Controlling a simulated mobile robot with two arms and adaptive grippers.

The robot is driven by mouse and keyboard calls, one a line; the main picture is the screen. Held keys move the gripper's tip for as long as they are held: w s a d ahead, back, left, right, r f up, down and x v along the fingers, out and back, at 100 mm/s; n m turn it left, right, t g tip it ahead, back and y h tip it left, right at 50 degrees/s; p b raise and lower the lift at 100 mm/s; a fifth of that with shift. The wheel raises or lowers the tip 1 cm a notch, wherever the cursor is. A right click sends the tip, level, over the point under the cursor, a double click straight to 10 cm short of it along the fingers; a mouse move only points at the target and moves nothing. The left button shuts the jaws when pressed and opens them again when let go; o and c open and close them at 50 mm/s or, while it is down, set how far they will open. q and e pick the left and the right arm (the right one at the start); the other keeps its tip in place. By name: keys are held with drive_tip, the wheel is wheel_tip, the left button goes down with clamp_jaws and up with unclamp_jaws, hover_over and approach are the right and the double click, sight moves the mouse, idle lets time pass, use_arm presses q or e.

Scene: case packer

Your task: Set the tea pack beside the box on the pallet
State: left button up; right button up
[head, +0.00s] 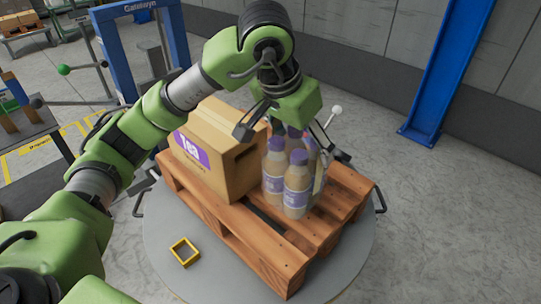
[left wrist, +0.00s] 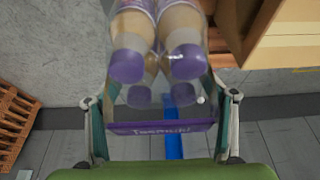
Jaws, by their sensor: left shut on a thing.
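The tea pack (head: 287,182) is a clear-wrapped group of bottles with purple caps and purple labels. My left gripper (head: 288,138) is above it, pointing down, with its fingers shut on the pack's two sides. The pack is upright, just right of the brown cardboard box (head: 222,165), over the wooden pallet (head: 270,255). I cannot tell whether its base touches the slats. In the left wrist view the pack (left wrist: 160,62) sits between the fingers, with a purple band, and the box (left wrist: 285,50) is close by. My right gripper is not in view.
The pallet stands on a round grey turntable (head: 165,230) with handles at its rim. A yellow square frame (head: 185,252) lies on it at the front left. A blue post (head: 445,75) stands at the right. Bare pallet slats show in front of and right of the pack.

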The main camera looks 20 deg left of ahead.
use_arm(q)
wheel_tip(320, 180, down, 6)
drive_tip(key=shift+s+f+p, duration=0.1)
drive_tip(key=shift+p, duration=0.65)
wheel_tip(320, 180, down, 2)
drive_tip(key=shift+p, duration=0.3)
drive_tip(key=shift+f, duration=0.6)
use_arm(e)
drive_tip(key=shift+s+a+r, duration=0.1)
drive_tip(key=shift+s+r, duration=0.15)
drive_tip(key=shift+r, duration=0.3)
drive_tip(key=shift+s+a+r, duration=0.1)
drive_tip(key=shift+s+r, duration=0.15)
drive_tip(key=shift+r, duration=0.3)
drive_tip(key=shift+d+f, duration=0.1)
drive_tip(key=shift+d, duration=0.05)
use_arm(q)
drive_tip(key=o, duration=1.8)
drive_tip(key=shift+s+f, duration=0.1)
drive_tip(key=shift+f, duration=0.05)
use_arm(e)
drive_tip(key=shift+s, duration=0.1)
